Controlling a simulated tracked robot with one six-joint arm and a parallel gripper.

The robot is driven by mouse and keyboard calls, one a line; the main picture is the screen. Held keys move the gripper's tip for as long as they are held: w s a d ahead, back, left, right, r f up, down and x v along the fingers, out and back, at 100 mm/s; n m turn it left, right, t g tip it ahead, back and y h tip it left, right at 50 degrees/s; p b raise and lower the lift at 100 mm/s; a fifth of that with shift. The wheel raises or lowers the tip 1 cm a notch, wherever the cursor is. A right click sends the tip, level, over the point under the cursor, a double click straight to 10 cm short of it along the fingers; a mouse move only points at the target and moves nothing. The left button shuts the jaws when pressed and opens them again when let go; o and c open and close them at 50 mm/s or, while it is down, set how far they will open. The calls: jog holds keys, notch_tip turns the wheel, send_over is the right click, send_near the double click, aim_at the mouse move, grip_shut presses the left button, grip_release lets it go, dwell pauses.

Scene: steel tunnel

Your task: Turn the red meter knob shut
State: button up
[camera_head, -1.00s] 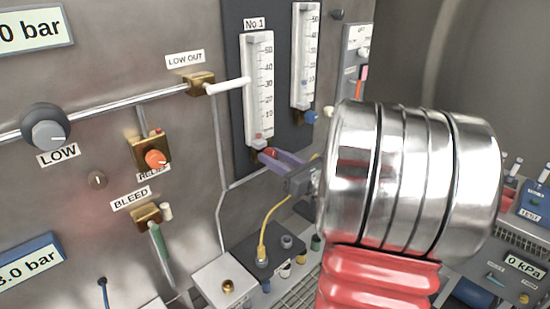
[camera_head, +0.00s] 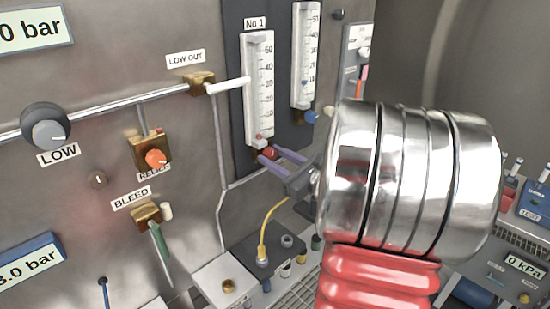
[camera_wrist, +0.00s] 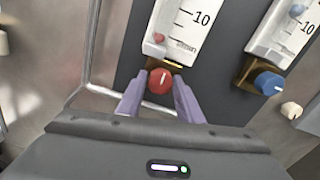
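The red meter knob (camera_head: 270,153) sits at the foot of the No 1 meter (camera_head: 259,90), a white scaled tube on a dark backing plate. In the wrist view the red knob (camera_wrist: 160,81) shows a white line pointing nearly straight up. A small red float (camera_wrist: 159,38) lies low in the tube, below the 10 mark. My gripper (camera_head: 273,156) has its two purple fingers spread, one on each side of the knob. The fingertips (camera_wrist: 160,87) flank the knob closely in the wrist view; whether either touches it I cannot tell.
A second meter with a blue knob (camera_wrist: 269,83) stands close to the right of the red one. A yellow cable (camera_head: 264,232) and a socket box are below my gripper.

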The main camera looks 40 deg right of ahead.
jog(key=o, duration=0.3)
jog(key=shift+s, duration=0.1)
jog(key=s, duration=1.3)
jog(key=shift+s+d, duration=0.2)
jog(key=shift+s, duration=0.1)
dwell(0.5)
